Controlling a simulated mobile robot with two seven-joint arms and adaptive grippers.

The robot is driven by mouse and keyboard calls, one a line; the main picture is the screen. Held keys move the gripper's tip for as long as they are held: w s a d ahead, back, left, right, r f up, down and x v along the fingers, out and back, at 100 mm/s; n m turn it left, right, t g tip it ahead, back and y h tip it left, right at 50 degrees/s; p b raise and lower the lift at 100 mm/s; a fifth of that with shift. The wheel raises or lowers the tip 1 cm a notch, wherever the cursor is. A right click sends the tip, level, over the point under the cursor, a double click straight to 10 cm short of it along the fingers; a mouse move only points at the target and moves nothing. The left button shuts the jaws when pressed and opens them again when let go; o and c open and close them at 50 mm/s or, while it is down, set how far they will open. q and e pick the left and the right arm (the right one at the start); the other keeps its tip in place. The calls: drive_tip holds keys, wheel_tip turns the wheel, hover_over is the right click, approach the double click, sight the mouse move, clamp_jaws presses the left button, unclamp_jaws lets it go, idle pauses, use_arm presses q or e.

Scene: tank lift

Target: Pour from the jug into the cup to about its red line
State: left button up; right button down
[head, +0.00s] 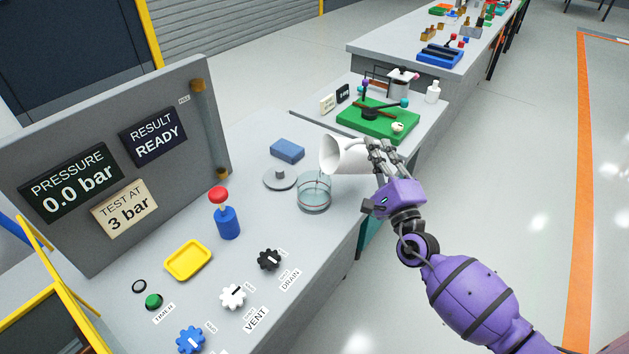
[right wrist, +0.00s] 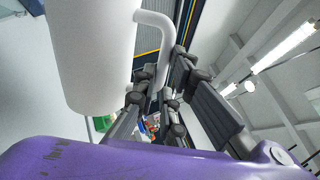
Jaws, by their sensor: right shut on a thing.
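The white jug (head: 346,155) is tipped far over to the left, with its mouth facing left above the cup. My right gripper (head: 382,152) is shut on its handle, which also shows in the right wrist view (right wrist: 155,50). The clear cup (head: 314,199) stands upright on the grey bench, with a red line around it. A thin stream seems to run from the jug's lip toward the cup. The liquid level against the red line is hard to tell. My left gripper does not show.
A grey lid-like disc (head: 280,178) and a blue sponge (head: 287,150) lie left of the cup. A blue bottle with a red top (head: 227,217), a yellow tray (head: 188,260) and several knobs are nearer. A green board (head: 378,119) lies behind the jug.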

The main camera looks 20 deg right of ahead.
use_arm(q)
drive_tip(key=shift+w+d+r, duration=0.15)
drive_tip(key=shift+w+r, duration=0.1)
use_arm(e)
drive_tip(key=shift+a+r+n, duration=0.1)
drive_tip(key=shift+r+n, duration=0.2)
drive_tip(key=shift+r, duration=0.1)
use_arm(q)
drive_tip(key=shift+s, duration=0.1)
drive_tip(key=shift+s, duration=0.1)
use_arm(e)
drive_tip(key=shift+a, duration=0.15)
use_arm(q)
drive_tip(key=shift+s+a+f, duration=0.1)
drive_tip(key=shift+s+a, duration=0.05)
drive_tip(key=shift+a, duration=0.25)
use_arm(e)
drive_tip(key=shift+a+r+n+y, duration=0.15)
drive_tip(key=shift+n+y, duration=0.25)
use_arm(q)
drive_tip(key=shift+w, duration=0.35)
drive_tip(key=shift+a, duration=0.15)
use_arm(e)
drive_tip(key=shift+a+r, duration=0.1)
drive_tip(key=shift+a, duration=0.05)
